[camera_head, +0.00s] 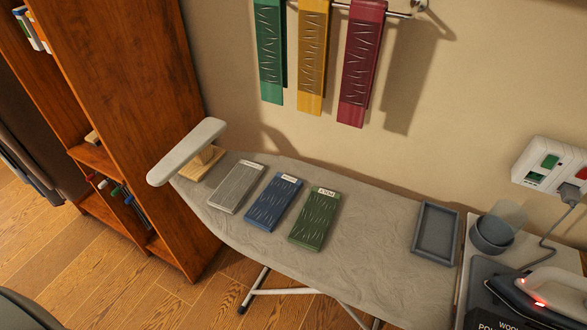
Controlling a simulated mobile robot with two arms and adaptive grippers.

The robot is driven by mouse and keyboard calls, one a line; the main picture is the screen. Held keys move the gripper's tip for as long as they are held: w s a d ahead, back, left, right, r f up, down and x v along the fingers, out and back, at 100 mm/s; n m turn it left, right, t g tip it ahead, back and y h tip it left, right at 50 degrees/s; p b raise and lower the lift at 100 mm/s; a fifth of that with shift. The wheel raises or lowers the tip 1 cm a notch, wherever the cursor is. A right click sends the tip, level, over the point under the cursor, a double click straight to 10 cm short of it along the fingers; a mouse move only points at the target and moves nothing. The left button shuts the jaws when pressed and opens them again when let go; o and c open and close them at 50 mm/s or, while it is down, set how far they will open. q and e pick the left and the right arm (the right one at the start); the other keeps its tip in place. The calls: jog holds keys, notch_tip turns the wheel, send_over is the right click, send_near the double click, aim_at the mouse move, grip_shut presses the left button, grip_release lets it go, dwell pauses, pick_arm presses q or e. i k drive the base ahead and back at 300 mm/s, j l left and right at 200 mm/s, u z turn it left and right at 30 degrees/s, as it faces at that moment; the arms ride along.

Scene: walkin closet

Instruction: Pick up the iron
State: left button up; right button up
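The iron (545,293) is at the lower right corner of the head view, cut off by the right edge. It has a light upper body, a dark lower part and glowing red lights. It rests on a dark surface on the light stand beside the ironing board. A grey cord (551,232) rises from its area to a plug in the wall outlet. Neither of my grippers shows in this view.
The ironing board (375,220) carries grey (236,188), blue (273,203) and green (314,219) folded cloths, a small sleeve board (187,152) and an empty grey tray (435,231). A cup (491,234) stands near the iron. A wall outlet (549,164) is behind. A wooden shelf (120,80) stands left.

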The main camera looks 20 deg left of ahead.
aim_at(554, 298)
jog(key=u, duration=0.7)
jog(key=k+l+z, duration=0.1)
jog(key=z, duration=1.8)
jog(key=i+l, duration=0.05)
